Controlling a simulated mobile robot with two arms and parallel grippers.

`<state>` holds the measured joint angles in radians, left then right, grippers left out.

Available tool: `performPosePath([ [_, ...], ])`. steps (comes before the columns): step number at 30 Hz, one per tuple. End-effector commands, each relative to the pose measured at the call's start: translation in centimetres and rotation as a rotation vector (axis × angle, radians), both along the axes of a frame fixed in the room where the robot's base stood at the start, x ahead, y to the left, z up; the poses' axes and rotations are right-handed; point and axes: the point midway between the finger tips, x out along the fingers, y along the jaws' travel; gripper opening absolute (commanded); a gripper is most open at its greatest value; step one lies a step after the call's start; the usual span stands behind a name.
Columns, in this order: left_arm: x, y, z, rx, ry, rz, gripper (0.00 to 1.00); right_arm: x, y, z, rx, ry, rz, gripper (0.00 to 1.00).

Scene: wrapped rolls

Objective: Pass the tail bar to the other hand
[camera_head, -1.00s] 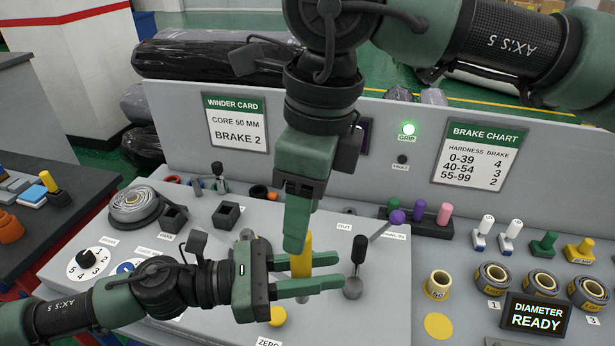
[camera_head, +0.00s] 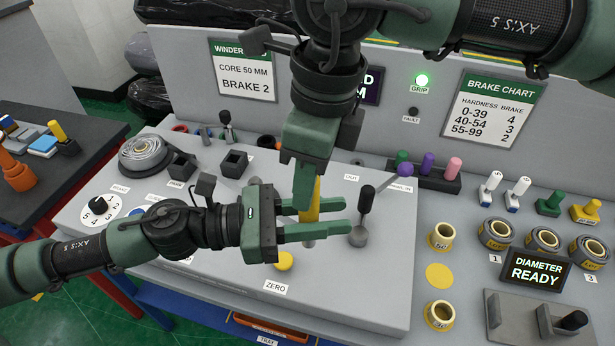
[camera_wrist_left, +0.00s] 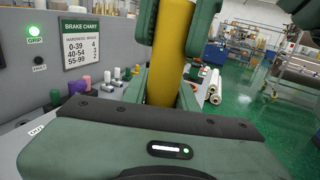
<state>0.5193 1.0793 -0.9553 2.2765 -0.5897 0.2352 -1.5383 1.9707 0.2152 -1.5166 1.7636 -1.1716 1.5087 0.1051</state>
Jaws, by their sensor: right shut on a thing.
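The tail bar is an upright yellow bar (camera_head: 313,213), and it stands large in the left wrist view (camera_wrist_left: 168,60). My right gripper (camera_head: 304,206) reaches down from above and is shut on the bar's upper part, hiding much of it in the head view. My left gripper (camera_head: 346,216) comes in level from the left, with its fingers apart on either side of the bar below the right fingers. The bar stands between the left fingers, in front of the palm. The bar's lower end is hard to see behind the left fingers.
Under the grippers, the grey console (camera_head: 350,290) has a black-handled lever (camera_head: 366,200) close to the left fingertips and a yellow ZERO button (camera_head: 284,261) below them. Coloured pegs (camera_head: 428,164) stand behind to the right. A green GRIP lamp (camera_head: 422,80) is lit.

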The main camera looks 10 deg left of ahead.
Motion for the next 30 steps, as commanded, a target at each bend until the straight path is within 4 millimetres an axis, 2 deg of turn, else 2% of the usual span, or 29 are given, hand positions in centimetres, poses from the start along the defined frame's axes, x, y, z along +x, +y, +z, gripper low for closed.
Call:
performPosePath([
  [1, 0.0, 0.0, 0.0, -0.001, 0.000, 0.001, 0.43, 0.0, 0.0, 0.1, 0.001, 0.000, 0.001, 0.00],
  [2, 0.0, 0.0, 0.0, 0.000, 0.000, 0.001, 0.51, 0.0, 0.0, 0.1, 0.001, 0.000, 0.001, 0.00],
  [16, -0.1, 0.5, -0.1, 0.000, 0.004, 0.003, 0.52, 0.0, 0.0, 0.1, 0.001, -0.001, 0.000, 0.00],
  [30, -1.6, 5.5, -0.2, 0.002, 0.006, 0.003, 0.52, 0.0, 0.0, 0.1, 0.001, -0.001, 0.000, 0.00],
])
